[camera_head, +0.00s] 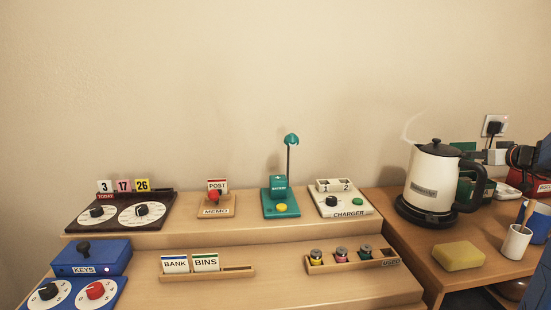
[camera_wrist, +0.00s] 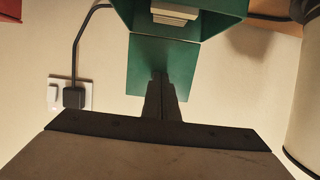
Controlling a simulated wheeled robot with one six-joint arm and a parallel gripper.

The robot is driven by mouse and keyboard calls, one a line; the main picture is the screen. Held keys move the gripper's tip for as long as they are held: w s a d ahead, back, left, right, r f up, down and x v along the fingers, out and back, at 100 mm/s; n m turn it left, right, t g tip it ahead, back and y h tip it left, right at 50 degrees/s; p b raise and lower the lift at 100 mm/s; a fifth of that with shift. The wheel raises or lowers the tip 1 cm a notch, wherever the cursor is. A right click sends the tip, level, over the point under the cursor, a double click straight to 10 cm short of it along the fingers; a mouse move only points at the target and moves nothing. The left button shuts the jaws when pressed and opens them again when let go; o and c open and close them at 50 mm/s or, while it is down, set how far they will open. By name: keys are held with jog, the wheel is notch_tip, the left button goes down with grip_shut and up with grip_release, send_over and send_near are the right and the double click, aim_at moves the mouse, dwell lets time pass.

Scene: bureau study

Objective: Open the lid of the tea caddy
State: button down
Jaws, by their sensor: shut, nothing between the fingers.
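The tea caddy (camera_head: 466,190) is a green box on the right-hand desk, partly hidden behind the kettle in the head view. Its green lid (camera_head: 463,146) stands up above the box. The wrist view appears upside down; there the box (camera_wrist: 190,33) is open at the top edge, with a pale block (camera_wrist: 174,14) inside. The flat lid panel (camera_wrist: 163,68) shows below it. My gripper (camera_wrist: 161,80) is shut and empty, its fingertips overlapping the lid in view; I cannot tell whether they touch.
The cream kettle (camera_head: 433,180) stands close to the left of the caddy, steaming. A wall socket with a black plug (camera_head: 495,126) is behind. A brush cup (camera_head: 516,242) and yellow sponge (camera_head: 459,256) are in front. A red item (camera_head: 509,178) lies to the right.

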jog(key=s, duration=0.8)
jog(key=shift+s+d, duration=0.35)
dwell(0.4)
